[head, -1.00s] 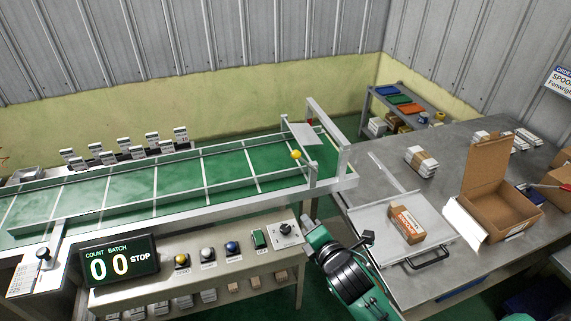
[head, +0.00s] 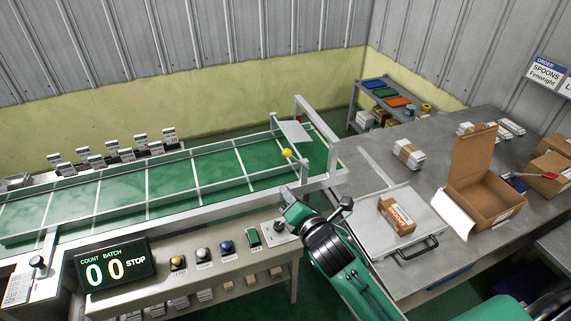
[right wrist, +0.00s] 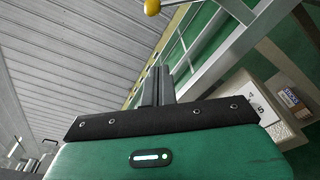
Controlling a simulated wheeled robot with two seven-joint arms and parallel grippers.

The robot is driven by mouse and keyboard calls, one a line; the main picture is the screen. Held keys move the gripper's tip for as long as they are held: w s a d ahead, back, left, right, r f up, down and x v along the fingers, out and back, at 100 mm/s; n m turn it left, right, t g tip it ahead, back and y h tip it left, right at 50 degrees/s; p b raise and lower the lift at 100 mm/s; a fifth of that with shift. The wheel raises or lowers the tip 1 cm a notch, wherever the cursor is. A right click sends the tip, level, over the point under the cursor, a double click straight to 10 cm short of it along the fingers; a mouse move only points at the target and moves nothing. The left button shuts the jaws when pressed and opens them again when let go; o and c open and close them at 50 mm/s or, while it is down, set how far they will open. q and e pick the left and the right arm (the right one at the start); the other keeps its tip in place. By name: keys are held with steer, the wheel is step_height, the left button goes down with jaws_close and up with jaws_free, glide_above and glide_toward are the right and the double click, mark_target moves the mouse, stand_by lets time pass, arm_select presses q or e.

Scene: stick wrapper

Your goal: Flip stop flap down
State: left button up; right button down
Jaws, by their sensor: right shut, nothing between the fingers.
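The stop flap is a pale plate (head: 295,131) raised at the right end of the green conveyor (head: 215,172), beside a metal frame. A yellow ball knob (head: 287,153) sits just below and left of it. The yellow ball also shows at the top edge of the right wrist view (right wrist: 152,7), ahead of my fingers and apart from them. My right gripper (head: 287,201) is in front of the conveyor's right end, below the yellow ball, and its fingertips are hard to make out there. In the right wrist view its fingers (right wrist: 157,85) are together and empty. My left gripper is not in view.
To the right, a grey table (head: 450,150) holds a tray (head: 365,236) with a brown box (head: 397,215), and an open carton (head: 485,195).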

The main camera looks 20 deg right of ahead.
steer(key=w+d+r+p, duration=0.1)
steer(key=w+p, duration=0.3)
steer(key=w, duration=0.4)
steer(key=shift+d+r, duration=0.4)
steer(key=shift+d, duration=0.1)
steer(key=shift+w, duration=0.15)
